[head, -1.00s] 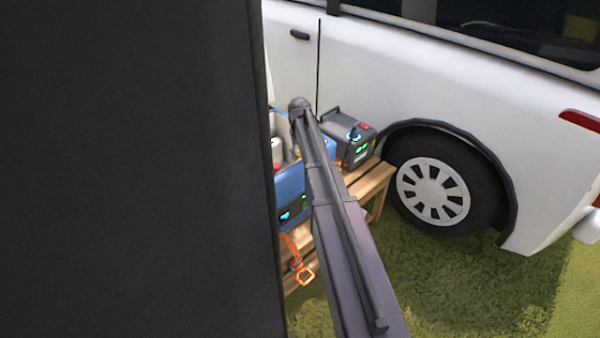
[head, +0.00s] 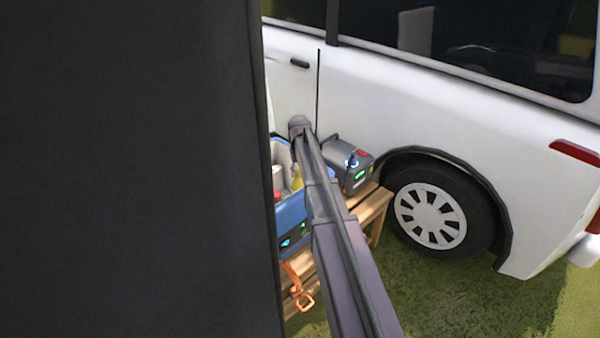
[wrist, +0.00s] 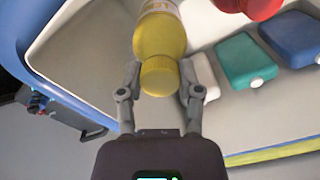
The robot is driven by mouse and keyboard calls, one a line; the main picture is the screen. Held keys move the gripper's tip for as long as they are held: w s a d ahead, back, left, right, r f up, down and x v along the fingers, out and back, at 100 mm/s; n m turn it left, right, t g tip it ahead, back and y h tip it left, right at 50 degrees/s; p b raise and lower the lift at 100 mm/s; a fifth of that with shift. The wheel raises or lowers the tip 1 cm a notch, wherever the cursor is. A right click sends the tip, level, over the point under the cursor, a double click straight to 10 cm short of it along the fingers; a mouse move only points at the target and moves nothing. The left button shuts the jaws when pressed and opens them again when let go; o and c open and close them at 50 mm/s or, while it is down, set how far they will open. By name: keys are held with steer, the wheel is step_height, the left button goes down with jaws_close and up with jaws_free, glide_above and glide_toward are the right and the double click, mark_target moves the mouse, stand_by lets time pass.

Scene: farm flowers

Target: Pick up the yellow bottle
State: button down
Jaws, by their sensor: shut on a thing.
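The yellow bottle (wrist: 160,35) is at the top middle of the wrist view, its yellow cap toward me. My gripper (wrist: 161,80) is shut on it, with one finger on each side of the cap end. In the wrist view the bottle is over or inside a pale-lined blue cooler box (wrist: 60,82); I cannot tell whether it touches the floor of the box. In the head view a small part of the yellow bottle (head: 297,178) shows in the box beside my arm. My gripper is hidden there.
Inside the box lie a red item (wrist: 250,7), a teal block (wrist: 245,60), a blue block (wrist: 290,38) and a white block (wrist: 204,75). A grey powered box (head: 348,165) stands beside the cooler on a wooden bench (head: 372,210). A white van (head: 400,105) is close behind.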

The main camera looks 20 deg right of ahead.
steer(key=shift+r+p, duration=2)
steer(key=shift+r, duration=0.4)
